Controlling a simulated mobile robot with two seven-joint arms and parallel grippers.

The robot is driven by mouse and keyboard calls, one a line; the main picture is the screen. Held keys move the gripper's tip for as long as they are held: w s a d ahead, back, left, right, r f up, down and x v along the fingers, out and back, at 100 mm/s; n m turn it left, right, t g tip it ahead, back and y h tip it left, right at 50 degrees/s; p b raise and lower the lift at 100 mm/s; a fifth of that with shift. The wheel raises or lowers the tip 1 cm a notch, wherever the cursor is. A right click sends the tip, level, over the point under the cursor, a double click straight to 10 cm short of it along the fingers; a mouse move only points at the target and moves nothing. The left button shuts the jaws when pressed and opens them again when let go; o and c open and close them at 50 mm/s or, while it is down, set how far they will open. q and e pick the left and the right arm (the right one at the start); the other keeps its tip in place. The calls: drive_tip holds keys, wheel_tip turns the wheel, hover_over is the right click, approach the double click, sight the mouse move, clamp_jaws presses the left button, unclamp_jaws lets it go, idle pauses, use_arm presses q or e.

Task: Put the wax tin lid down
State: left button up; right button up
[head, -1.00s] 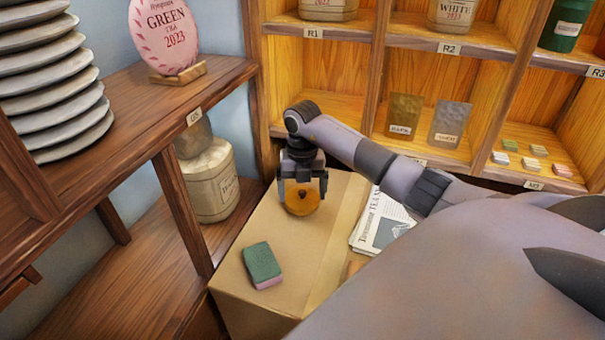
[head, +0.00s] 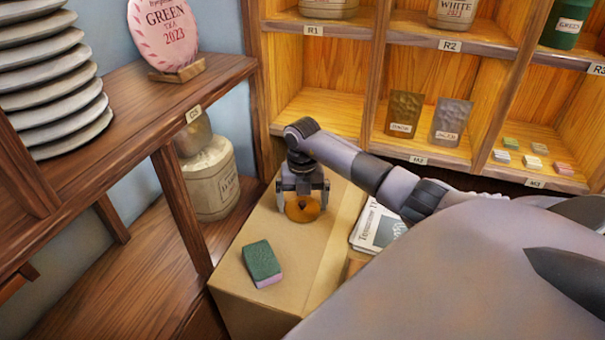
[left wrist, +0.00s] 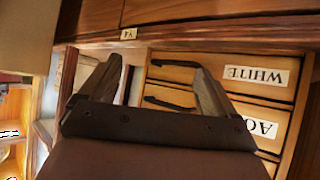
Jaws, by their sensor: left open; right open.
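The wax tin lid (head: 302,208), a round amber disc with a dark knob, is low over or on the cardboard box top (head: 235,285); I cannot tell for sure that it touches. My right gripper (head: 304,203) is right above the lid, its open fingers at either side of it. The fingers hide part of the lid. My left gripper (left wrist: 155,85) is open and empty in the left wrist view, in front of wooden drawers labelled WHITE (left wrist: 257,76).
A green and pink sponge (head: 262,262) lies on the box nearer me. A folded newspaper (head: 377,228) lies right of the lid. A cloth-covered jar (head: 210,180) stands on the left shelf. Stacked plates (head: 60,90) and a pink tea cake (head: 165,35) are above.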

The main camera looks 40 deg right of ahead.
sight(302, 203)
wheel_tip(302, 203, up, 12)
drive_tip(key=p, duration=0.1)
drive_tip(key=shift+r, duration=0.15)
idle(0.6)
